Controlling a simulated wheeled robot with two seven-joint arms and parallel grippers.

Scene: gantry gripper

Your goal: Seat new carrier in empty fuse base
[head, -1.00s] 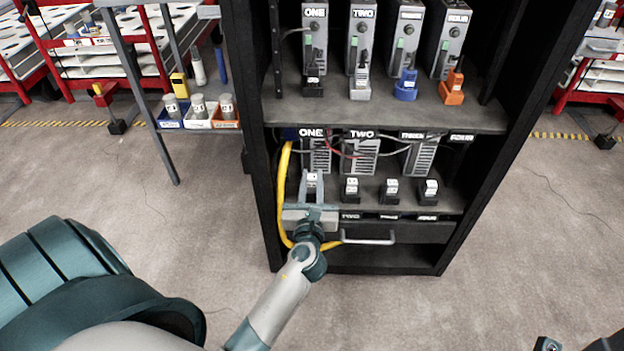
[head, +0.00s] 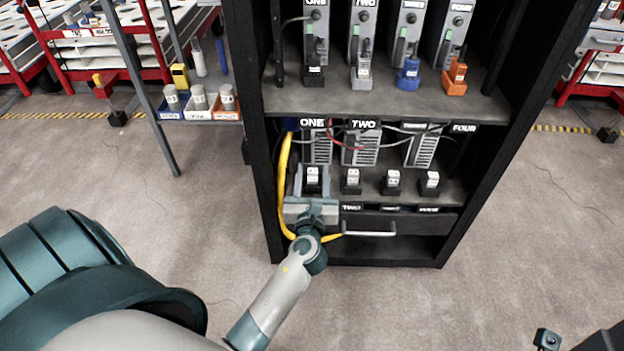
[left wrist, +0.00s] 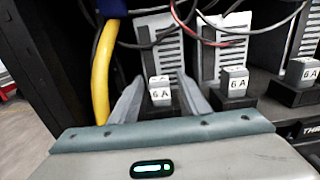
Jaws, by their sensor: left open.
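A white-topped fuse carrier (head: 312,174) marked 6 A stands at the left end of the lower shelf's row, under label ONE. It also shows in the left wrist view (left wrist: 160,91), upright on a black base (left wrist: 160,108). My left gripper (head: 312,179) is open, with one finger on each side of this carrier. In the left wrist view there are visible gaps between the fingers and the carrier. Similar carriers stand on black bases to the right, including the second one (head: 352,178). The carrier's lower part and its fit in the base are partly hidden.
A yellow cable (head: 282,185) runs down close to the left of my gripper. Thin cables hang in front of the grey units (head: 361,150) behind the row. A drawer handle (head: 370,233) is below. The black cabinet's left post (head: 262,190) is near.

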